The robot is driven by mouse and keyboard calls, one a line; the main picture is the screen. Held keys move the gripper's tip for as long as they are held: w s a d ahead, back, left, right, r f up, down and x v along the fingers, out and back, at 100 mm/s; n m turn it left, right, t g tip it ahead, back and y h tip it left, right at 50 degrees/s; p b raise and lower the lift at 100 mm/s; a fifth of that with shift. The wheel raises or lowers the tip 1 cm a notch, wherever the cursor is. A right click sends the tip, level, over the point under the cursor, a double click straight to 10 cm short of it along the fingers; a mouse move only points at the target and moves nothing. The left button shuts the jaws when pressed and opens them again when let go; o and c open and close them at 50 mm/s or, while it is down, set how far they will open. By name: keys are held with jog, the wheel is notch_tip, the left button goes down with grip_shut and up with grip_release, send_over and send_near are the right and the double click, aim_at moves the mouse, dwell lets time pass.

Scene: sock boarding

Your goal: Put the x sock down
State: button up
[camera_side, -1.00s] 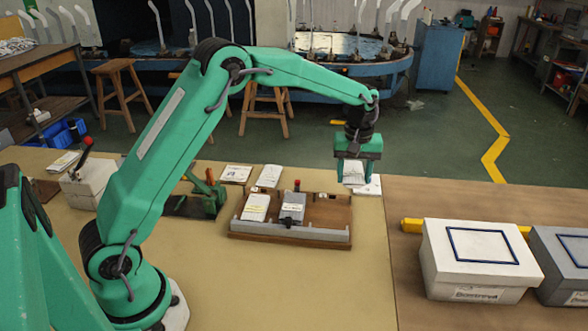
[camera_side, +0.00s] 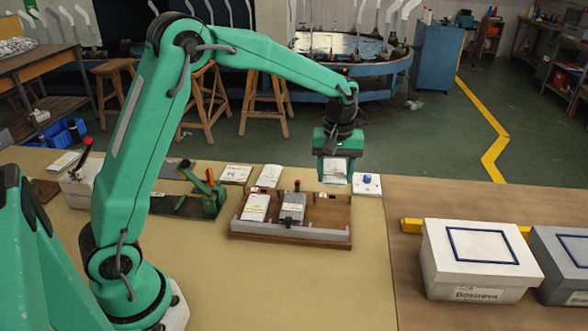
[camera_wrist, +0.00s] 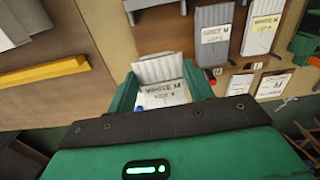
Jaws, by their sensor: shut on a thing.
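My gripper (camera_side: 335,165) is shut on a white, ribbed sock (camera_side: 335,179) and holds it above the back right corner of the wooden tray (camera_side: 235,235). In the wrist view the held sock (camera_wrist: 160,70) sits between my green fingers, with a label that seems to read WHITE M and a lot line too small to be sure of. Two socks lie in the tray's compartments: a white one (camera_side: 255,208) and a grey one (camera_side: 292,209). Their labels read WHITE M (camera_wrist: 265,26) and GREY M (camera_wrist: 215,35) in the wrist view. The tray's right part looks bare.
A white block with a blue knob (camera_side: 368,181) stands just right of my gripper. Label cards (camera_side: 236,174) lie behind the tray, and a green clamp (camera_side: 208,190) is to its left. A yellow bar (camera_side: 411,225) and lidded boxes (camera_side: 480,262) are at the right. The front table is clear.

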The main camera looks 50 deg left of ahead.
jog(key=s+r, duration=0.1)
jog(key=s, duration=1.7)
jog(key=shift+s+a+r+m, duration=0.2)
jog(key=shift+s+a+m, duration=0.1)
jog(key=shift+a, duration=0.05)
send_over(253, 214)
notch_tip(253, 214, down, 7)
jog(key=shift+f, duration=0.1)
jog(key=shift+f, duration=1.9)
jog(key=shift+f, duration=0.2)
